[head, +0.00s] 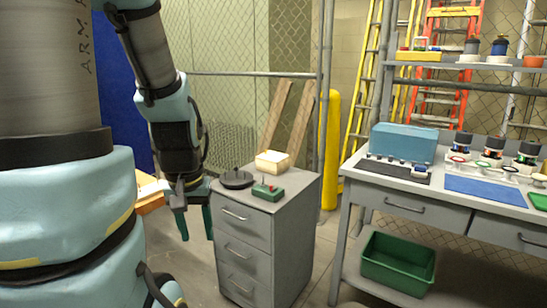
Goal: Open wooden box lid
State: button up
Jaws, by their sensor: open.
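A small pale wooden-looking box (273,161) sits at the back of the top of a grey drawer cabinet (262,238). Its top looks closed, but a lid seam is too small to make out. Another light wood-coloured object (150,194) shows behind my arm on the left; it is mostly hidden, and I cannot tell what it is. My gripper (196,234) hangs pointing down to the left of the cabinet, with its dark green fingers apart and nothing seen between them. It is apart from the pale box.
A black round object (236,179) and a green block with red parts (268,192) lie on the cabinet in front of the pale box. A workbench (393,178) with a blue case (404,143) stands right. A green bin (397,263) sits below it.

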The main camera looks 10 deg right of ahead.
aim_at(275, 156)
jog(key=i+l+u, duration=0.1)
jog(key=u, duration=0.65)
jog(key=i+l+u, duration=0.15)
jog(key=l+u, duration=0.25)
jog(key=l, duration=0.15)
jog(key=l+u, duration=0.4)
jog(key=l, duration=0.65)
jog(key=i+l, duration=0.1)
jog(key=l, duration=0.4)
jog(key=u, duration=0.05)
